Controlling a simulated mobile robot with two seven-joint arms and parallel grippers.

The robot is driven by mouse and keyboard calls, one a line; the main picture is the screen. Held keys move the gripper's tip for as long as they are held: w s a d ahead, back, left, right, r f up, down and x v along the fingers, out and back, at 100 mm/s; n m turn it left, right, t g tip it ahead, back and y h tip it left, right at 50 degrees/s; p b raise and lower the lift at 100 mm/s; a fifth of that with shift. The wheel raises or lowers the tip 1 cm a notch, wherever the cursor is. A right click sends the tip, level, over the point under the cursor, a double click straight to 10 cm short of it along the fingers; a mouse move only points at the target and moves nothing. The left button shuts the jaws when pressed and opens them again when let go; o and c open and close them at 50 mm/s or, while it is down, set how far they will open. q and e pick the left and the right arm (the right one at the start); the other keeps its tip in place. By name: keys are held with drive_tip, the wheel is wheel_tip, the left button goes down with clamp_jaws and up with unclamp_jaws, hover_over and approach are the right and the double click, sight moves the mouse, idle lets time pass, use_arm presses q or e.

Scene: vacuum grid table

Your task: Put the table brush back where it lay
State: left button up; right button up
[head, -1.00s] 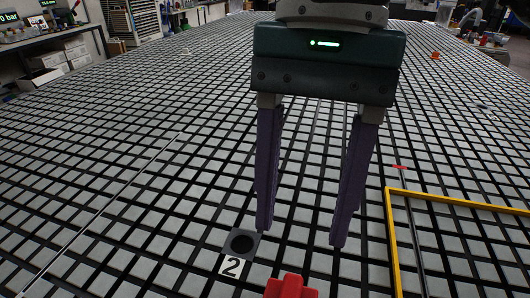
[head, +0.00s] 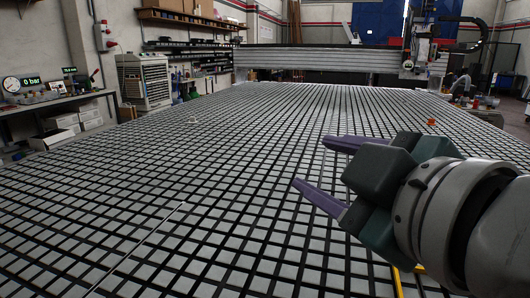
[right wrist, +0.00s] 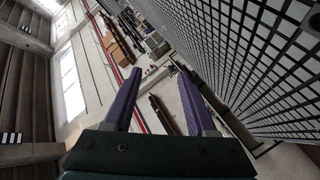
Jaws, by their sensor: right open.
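I cannot make out the table brush in either current view. The grid table (head: 130,200) fills most of the head view, with pale squares between dark grooves. My right gripper (head: 309,162) is over the table on the right side of the head view, turned sideways with its purple fingers pointing left. The fingers are apart with nothing between them. The right wrist view also shows the right gripper (right wrist: 159,71) open and empty, with the room's wall beyond and the table grid at the upper right. My left gripper is not in view.
A yellow edge (head: 399,284) shows partly below my right gripper. A small orange piece (head: 431,121) and a small white piece (head: 194,121) sit farther off on the table. A gantry beam (head: 300,57) spans the far end. The table's left and middle are clear.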

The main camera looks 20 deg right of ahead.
drive_tip(key=s+d+f+m+g, duration=0.1)
drive_tip(key=s+f+m+g, duration=0.1)
drive_tip(key=s+f+g, duration=0.2)
drive_tip(key=s+f+m+g, duration=0.3)
drive_tip(key=s+f+g, duration=0.1)
drive_tip(key=s+f, duration=0.3)
drive_tip(key=s+d+f+m+g, duration=0.1)
drive_tip(key=s+f+m+g, duration=0.2)
drive_tip(key=s, duration=0.6)
drive_tip(key=shift+d+f+g, duration=0.2)
drive_tip(key=shift+f+g, duration=0.1)
drive_tip(key=shift+f, duration=0.3)
drive_tip(key=shift+d+f+g, duration=0.15)
drive_tip(key=shift+f+g, duration=0.15)
drive_tip(key=shift+f, duration=0.25)
wheel_tip(320, 180, up, 49)
drive_tip(key=p, duration=4.8)
drive_tip(key=shift+p, duration=0.4)
